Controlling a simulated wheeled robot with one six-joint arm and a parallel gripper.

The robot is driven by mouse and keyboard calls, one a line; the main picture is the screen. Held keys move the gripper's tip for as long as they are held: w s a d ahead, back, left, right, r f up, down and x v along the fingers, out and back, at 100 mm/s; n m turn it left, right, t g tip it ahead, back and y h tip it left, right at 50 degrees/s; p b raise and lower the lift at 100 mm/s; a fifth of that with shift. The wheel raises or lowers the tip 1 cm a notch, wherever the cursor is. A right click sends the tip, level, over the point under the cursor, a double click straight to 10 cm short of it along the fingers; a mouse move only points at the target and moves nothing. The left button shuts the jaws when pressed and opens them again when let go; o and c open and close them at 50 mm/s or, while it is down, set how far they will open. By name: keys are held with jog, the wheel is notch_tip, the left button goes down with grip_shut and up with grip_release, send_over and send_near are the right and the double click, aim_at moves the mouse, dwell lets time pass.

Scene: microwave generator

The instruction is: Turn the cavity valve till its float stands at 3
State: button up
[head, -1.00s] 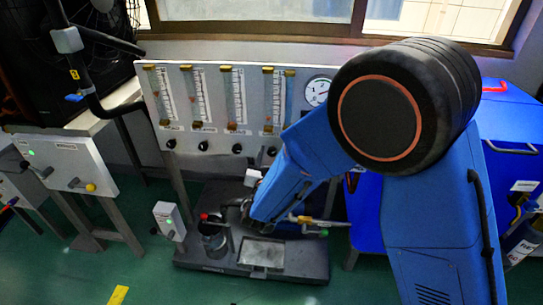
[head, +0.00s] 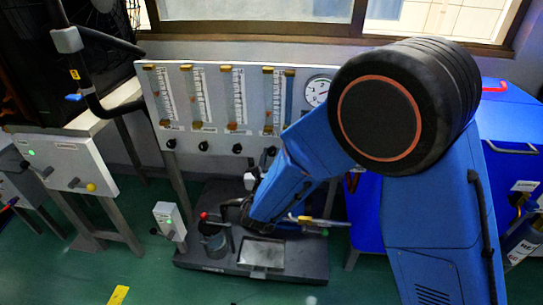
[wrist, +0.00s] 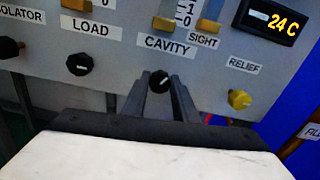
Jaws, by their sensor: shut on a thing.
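The cavity valve is a small black knob (wrist: 158,79) below the CAVITY label (wrist: 167,43) in the wrist view. A pale pointer mark shows on it. My gripper (wrist: 160,88) is shut on this knob, one dark finger on each side. In the head view the cavity tube (head: 269,92) is the rightmost of the main flow tubes on the grey panel (head: 217,80). Its float is too small to read there. In the wrist view only the low end of its scale (wrist: 187,12) shows, with 0 and 1, and I see no float.
A black knob under LOAD (wrist: 80,64) sits to the left, and a yellow RELIEF knob (wrist: 239,99) to the right. A display (wrist: 273,21) reads 24 C. A base (head: 215,262) with a pot and tray stands below the panel.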

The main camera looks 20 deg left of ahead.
jog(key=o, duration=1.1)
jog(key=v, duration=1.7)
jog(key=shift+s+d, duration=0.15)
jog(key=shift+s, duration=0.05)
